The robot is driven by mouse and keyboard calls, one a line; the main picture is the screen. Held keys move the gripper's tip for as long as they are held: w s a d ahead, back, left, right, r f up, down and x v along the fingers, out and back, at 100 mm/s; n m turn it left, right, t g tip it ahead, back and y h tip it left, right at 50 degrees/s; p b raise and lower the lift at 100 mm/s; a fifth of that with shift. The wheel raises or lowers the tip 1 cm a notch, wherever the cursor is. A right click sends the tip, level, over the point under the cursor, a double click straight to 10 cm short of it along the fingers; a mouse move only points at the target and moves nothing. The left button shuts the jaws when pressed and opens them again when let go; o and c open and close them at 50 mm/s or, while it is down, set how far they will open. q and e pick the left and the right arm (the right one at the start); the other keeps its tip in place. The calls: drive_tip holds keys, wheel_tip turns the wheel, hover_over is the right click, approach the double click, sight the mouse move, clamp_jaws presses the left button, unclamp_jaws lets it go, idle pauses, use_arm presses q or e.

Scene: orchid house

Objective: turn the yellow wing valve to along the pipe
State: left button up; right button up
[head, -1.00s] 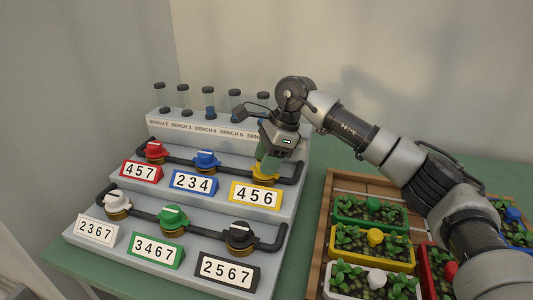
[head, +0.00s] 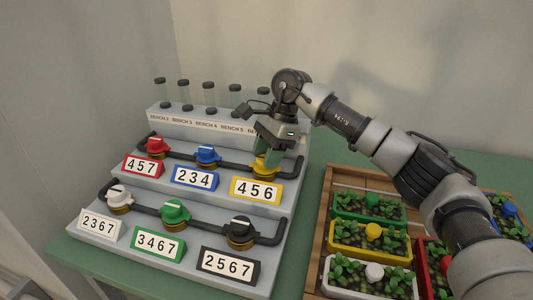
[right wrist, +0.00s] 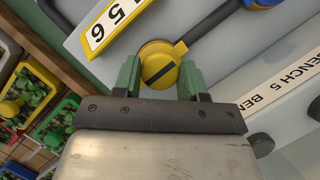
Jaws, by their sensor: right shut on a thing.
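The yellow wing valve (head: 261,173) is on the upper black pipe, at its right end, behind the yellow 456 plate (head: 256,190). My right gripper (head: 268,158) reaches down onto it from above, and its green fingers hide much of the wing. In the right wrist view the fingers of the gripper (right wrist: 160,80) stand on both sides of the yellow valve (right wrist: 154,52), shut on it. A dark stripe on its top slants about in line with the pipe (right wrist: 208,24). My left gripper is in neither view.
A red valve (head: 156,147) and a blue valve (head: 207,154) share the upper pipe. White, green and black valves (head: 240,229) sit on the lower one. Capped tubes (head: 209,97) stand behind. A wooden tray (head: 317,250) of planted boxes is at right, under my arm.

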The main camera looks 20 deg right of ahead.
drive_tip(key=o, duration=0.9)
drive_tip(key=shift+r, duration=0.1)
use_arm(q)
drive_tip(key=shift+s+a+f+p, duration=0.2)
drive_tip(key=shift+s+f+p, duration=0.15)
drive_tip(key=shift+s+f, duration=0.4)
use_arm(e)
drive_tip(key=s+v, duration=0.1)
drive_tip(key=v, duration=0.9)
drive_tip(key=shift+w+r, duration=0.3)
drive_tip(key=shift+w, duration=0.2)
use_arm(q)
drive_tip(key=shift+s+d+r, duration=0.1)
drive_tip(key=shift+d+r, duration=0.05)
use_arm(e)
drive_tip(key=shift+d, duration=0.15)
